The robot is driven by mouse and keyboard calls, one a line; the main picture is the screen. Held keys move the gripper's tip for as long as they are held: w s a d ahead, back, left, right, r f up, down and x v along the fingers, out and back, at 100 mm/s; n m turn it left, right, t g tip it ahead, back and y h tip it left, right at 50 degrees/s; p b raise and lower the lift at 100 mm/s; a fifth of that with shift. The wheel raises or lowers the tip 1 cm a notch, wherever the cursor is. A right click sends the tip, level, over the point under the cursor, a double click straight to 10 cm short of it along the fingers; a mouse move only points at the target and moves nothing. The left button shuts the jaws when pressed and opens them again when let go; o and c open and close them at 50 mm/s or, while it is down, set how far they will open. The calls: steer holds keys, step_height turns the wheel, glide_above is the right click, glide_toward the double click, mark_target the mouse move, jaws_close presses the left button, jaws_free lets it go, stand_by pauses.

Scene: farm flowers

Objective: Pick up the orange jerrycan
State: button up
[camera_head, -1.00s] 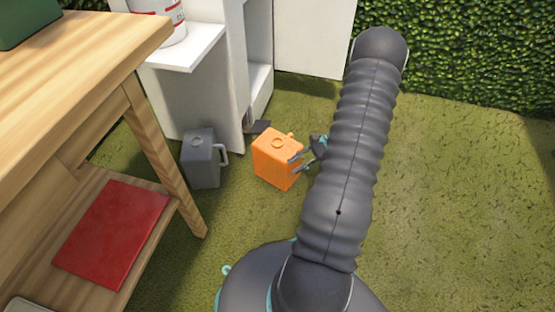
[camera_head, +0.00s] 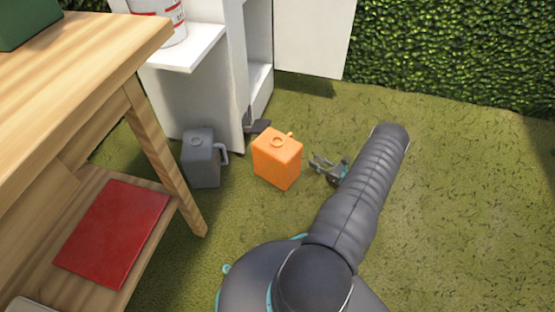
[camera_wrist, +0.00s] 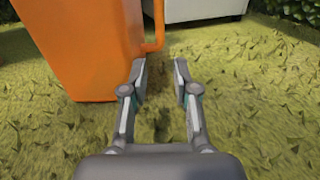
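The orange jerrycan (camera_head: 277,160) stands upright on the grass, left of my gripper in the head view. My gripper (camera_head: 318,163) is low over the grass just right of the jerrycan, with a small gap between them. In the wrist view the jerrycan (camera_wrist: 85,45) fills the upper left, and its handle (camera_wrist: 155,28) shows at its right side. My gripper's two fingers (camera_wrist: 160,80) are apart with only grass between them. The left fingertip overlaps the jerrycan's lower right edge in this view; I cannot tell whether it touches.
A grey jerrycan (camera_head: 201,158) stands left of the orange one. A white cabinet (camera_head: 205,105) stands behind, with a dark flat object (camera_head: 258,126) at its foot. A wooden table (camera_head: 160,150) with a red book-like item (camera_head: 112,232) is at left. Grass at right is clear.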

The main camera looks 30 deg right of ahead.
steer(key=x, duration=0.6)
steer(key=shift+r+x, duration=0.15)
steer(key=shift+x, duration=1.2)
steer(key=shift+r+x, duration=0.15)
steer(key=shift+x, duration=1.25)
jaws_close()
